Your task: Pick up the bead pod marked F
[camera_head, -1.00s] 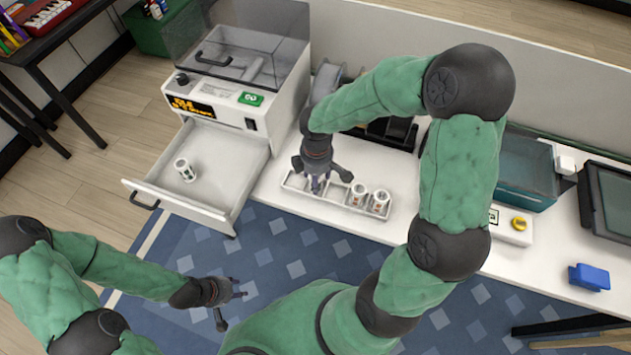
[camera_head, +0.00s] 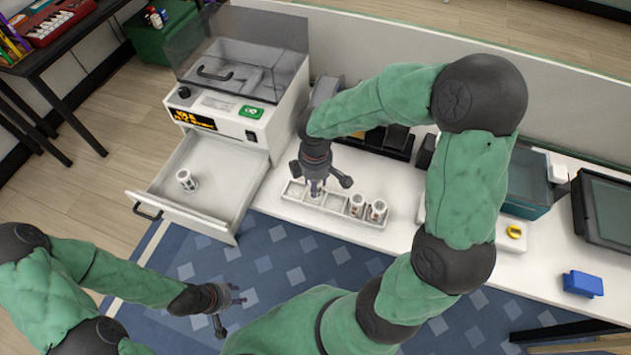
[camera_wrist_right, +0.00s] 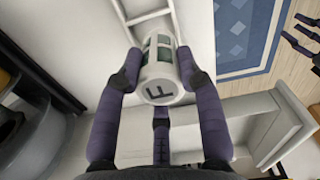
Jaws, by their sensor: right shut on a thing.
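The white bead pod marked F (camera_wrist_right: 160,80) is between the purple fingers of my right gripper (camera_wrist_right: 160,77), its black F facing the wrist camera. In the head view my right gripper (camera_head: 316,188) is shut on it over the white slotted tray (camera_head: 331,207). I cannot tell whether the pod's base is clear of its slot. Two more pods stand at the tray's right end, a left one (camera_head: 356,205) and a right one (camera_head: 376,211). My left gripper (camera_head: 229,308) is open and empty over the blue rug, away from the tray.
A white machine (camera_head: 235,125) with a clear lid stands behind left. Its open drawer (camera_head: 215,190) holds one pod (camera_head: 186,180). To the right are a yellow-knobbed box (camera_head: 514,233), a blue block (camera_head: 583,283) and a teal bin (camera_head: 528,180).

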